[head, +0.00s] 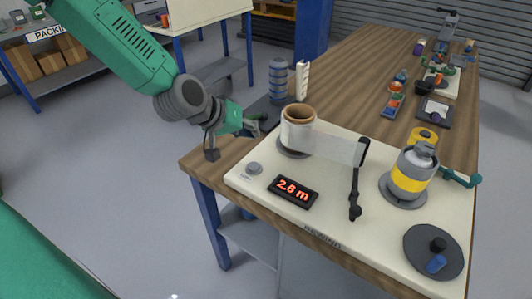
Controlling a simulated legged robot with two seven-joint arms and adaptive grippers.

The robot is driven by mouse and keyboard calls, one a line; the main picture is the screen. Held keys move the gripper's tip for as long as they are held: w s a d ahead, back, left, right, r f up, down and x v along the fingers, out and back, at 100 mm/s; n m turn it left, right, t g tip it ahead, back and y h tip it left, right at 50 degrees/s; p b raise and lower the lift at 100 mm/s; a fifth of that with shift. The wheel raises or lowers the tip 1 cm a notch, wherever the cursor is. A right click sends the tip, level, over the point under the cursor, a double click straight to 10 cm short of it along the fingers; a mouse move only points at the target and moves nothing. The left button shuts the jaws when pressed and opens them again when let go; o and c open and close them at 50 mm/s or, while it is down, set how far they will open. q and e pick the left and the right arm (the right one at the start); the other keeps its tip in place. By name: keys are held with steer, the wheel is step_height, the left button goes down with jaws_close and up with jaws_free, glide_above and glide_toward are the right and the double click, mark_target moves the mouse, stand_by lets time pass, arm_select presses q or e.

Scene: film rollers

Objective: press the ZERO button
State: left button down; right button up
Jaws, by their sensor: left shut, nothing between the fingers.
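A small round grey button (254,168) sits at the left end of the cream machine board (330,232). A tiny label below it is too small to read; it is the only button I see. Beside it, a black display (293,191) shows red digits, about "2.6 m". My left gripper (260,123) is shut and empty. It appears above and behind the button in the picture, near the board's back left edge, apart from the button. My right gripper is not in view.
A dark round pad (434,252) lies front right.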

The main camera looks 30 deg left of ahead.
mark_target(253, 166)
arm_select(q)
steer(key=shift+w+a+r, duration=0.15)
steer(key=shift+r, duration=0.1)
steer(key=shift+f, duration=0.15)
step_height(253, 166, down, 8)
steer(key=b, duration=0.7)
steer(key=shift+f+b, duration=0.3)
steer(key=shift+b, duration=0.1)
stand_by(0.9)
steer(key=shift+f, duration=0.35)
